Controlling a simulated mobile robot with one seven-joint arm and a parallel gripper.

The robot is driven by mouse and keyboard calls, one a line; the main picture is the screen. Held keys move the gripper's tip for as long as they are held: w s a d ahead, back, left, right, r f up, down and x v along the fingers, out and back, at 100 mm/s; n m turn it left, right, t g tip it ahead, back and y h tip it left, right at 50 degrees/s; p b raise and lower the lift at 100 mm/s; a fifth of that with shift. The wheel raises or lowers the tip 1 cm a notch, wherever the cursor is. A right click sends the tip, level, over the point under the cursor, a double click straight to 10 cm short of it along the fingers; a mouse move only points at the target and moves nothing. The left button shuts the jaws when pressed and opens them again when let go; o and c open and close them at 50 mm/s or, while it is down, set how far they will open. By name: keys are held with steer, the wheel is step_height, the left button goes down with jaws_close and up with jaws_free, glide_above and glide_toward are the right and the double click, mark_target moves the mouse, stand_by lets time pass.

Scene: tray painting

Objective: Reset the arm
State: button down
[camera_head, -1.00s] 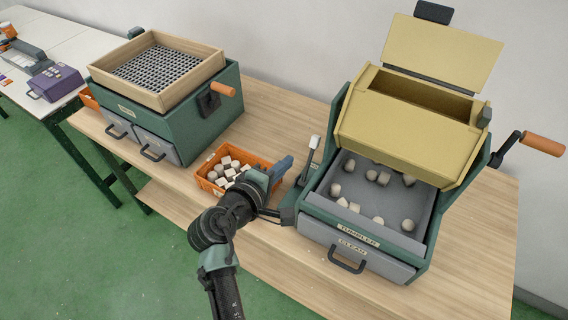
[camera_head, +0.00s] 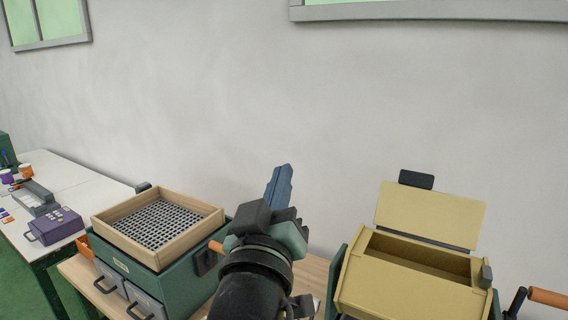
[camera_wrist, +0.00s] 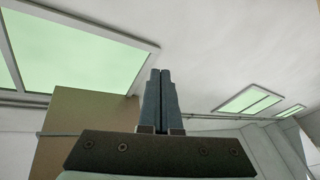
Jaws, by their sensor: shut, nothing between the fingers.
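My gripper (camera_head: 281,185) is raised in the middle of the head view, its fingers pointing up in front of the wall. It is shut and empty. In the wrist view its two fingers (camera_wrist: 161,95) lie together, with the wall, ceiling and windows behind them. My arm rises from the bottom of the head view and hides part of the table between the two machines.
A green machine with a wooden sieve tray (camera_head: 207,226) on top stands at left. The tan tumbler (camera_head: 400,294) with a raised lid (camera_head: 432,213) stands at right. A white table (camera_head: 80,187) with a purple box (camera_head: 57,227) is at far left.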

steer(key=s+r+m+t+y, duration=0.3)
steer(key=s+r+t, duration=0.4)
steer(key=s+r, duration=0.9)
step_height(320, 180, up, 4)
steer(key=shift+d+f, duration=0.2)
steer(key=shift+f, duration=0.05)
